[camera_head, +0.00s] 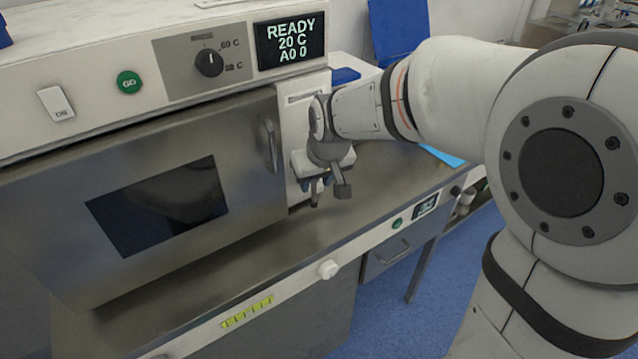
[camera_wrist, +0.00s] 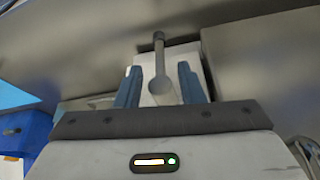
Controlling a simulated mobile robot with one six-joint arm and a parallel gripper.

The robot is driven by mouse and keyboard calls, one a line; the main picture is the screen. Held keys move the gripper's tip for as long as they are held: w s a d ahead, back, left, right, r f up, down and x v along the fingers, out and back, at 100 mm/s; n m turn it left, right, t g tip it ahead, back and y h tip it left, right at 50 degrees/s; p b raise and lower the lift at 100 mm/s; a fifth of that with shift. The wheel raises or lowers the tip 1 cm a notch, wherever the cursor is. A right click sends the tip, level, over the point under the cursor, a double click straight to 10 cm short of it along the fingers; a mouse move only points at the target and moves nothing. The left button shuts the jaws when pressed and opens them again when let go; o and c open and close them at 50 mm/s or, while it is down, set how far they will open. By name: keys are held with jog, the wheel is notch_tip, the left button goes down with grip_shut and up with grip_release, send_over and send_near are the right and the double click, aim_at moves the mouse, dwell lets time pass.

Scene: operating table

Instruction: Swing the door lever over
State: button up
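The steel door (camera_head: 140,190) of the white cabinet has a dark window and looks closed. A metal bar handle (camera_head: 271,146) stands near its right edge. In the wrist view, a grey lever (camera_wrist: 160,84) with a rounded near end and a thin stem stands in front of a white panel. My gripper (camera_head: 318,184) is in front of the narrow white panel right of the door. In the wrist view, its blue fingers (camera_wrist: 159,88) are apart, one on each side of the lever's rounded end, with small gaps visible. In the head view my gripper largely hides the lever.
Above the door are a green GO button (camera_head: 129,82), a black dial (camera_head: 209,63) and a display (camera_head: 290,40) reading READY 20 C. The steel bench (camera_head: 250,260) below the door is clear. A white knob (camera_head: 329,269) sticks out of its front edge.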

aim_at(315, 185)
jog(key=shift+x, duration=2.4)
jog(key=shift+c, duration=0.2)
grip_shut()
